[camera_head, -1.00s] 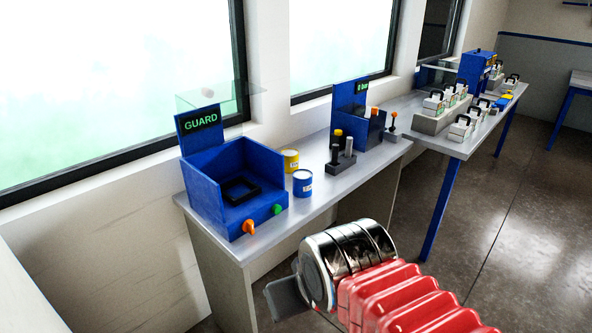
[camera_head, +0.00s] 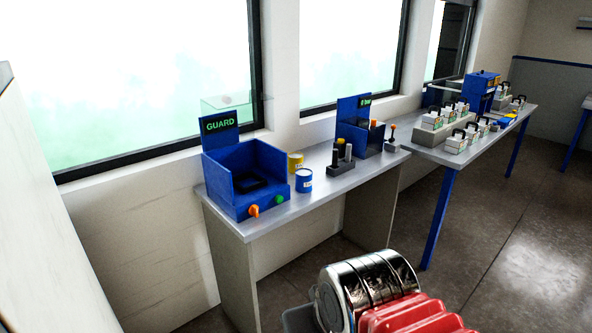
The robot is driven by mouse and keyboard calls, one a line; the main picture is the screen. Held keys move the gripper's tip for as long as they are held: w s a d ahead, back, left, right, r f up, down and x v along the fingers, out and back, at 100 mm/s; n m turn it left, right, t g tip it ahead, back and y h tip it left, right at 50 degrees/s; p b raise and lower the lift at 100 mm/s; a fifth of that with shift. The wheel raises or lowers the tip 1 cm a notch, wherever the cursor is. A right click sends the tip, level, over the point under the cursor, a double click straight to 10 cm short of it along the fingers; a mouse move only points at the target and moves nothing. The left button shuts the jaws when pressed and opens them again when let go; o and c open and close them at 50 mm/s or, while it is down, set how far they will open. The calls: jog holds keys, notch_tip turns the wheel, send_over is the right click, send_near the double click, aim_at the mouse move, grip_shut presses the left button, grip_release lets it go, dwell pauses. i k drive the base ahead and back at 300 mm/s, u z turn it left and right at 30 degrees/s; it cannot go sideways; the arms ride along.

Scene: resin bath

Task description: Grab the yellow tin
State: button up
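The yellow tin (camera_head: 295,160) stands upright at the back of the near bench, just right of the blue GUARD box. My gripper (camera_head: 300,318) shows only as a grey piece at the bottom edge, beside the silver wrist of my red arm. It is apart from the tins, lower in the picture and off the bench. Its fingertips are not clearly seen, so I cannot tell if it is open or shut.
The blue GUARD box (camera_head: 247,178) has orange and green knobs at its front. A dark holder with cylinders (camera_head: 342,165) and a blue machine (camera_head: 355,125) stand further right on the bench (camera_head: 325,187). A second bench with white-labelled cases (camera_head: 460,137) lies beyond. Bare floor lies right of my arm.

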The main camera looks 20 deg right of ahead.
aim_at(295, 159)
jog(key=u, duration=0.2)
jog(key=k, duration=0.1)
jog(key=z, duration=1.45)
jog(key=i, duration=3.55)
jog(key=z, duration=0.05)
